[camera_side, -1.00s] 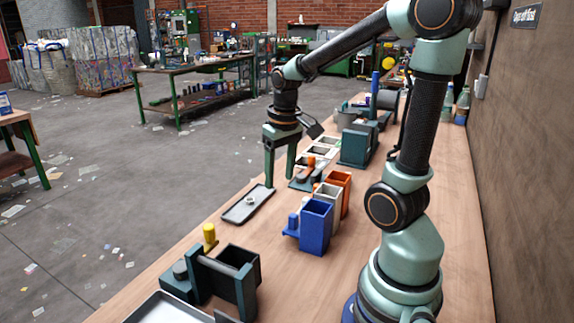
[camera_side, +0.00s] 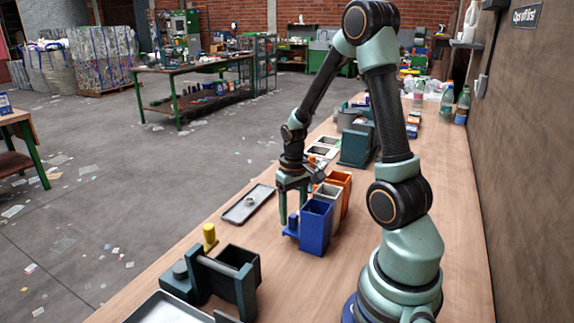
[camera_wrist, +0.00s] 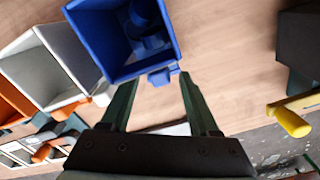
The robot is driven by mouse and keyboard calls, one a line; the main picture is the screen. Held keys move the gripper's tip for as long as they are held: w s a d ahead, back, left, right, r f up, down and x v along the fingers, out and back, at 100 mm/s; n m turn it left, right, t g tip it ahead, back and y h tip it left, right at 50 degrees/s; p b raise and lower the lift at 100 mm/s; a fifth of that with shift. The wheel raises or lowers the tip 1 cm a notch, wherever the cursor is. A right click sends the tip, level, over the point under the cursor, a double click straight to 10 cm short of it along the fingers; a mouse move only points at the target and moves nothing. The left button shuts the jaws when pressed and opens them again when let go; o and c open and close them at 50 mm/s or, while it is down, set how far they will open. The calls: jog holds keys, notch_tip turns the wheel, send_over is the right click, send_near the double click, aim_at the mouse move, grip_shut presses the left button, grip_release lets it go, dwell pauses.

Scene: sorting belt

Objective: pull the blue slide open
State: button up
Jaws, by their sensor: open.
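The blue slide (camera_side: 316,232) is a tall, open-topped blue box on the bench, with a short blue knob (camera_side: 293,221) low on its left side. In the wrist view the blue box (camera_wrist: 112,42) fills the top middle, and its small blue handle (camera_wrist: 160,77) shows between my fingertips. My gripper (camera_side: 294,218) points down beside the box, its two fingers apart on either side of the knob. My gripper in the wrist view (camera_wrist: 161,78) is open, with nothing clamped. Whether a finger touches the knob cannot be told.
A white box (camera_side: 331,196) and an orange box (camera_side: 342,182) stand close behind the blue one. A grey tray (camera_side: 250,207) lies to the left. A dark fixture (camera_side: 215,275) with a yellow knob (camera_side: 209,235) stands in front. Bare bench separates it from the blue box.

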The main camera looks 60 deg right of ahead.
jog(key=shift+f, duration=0.95)
grip_shut()
dwell(0.8)
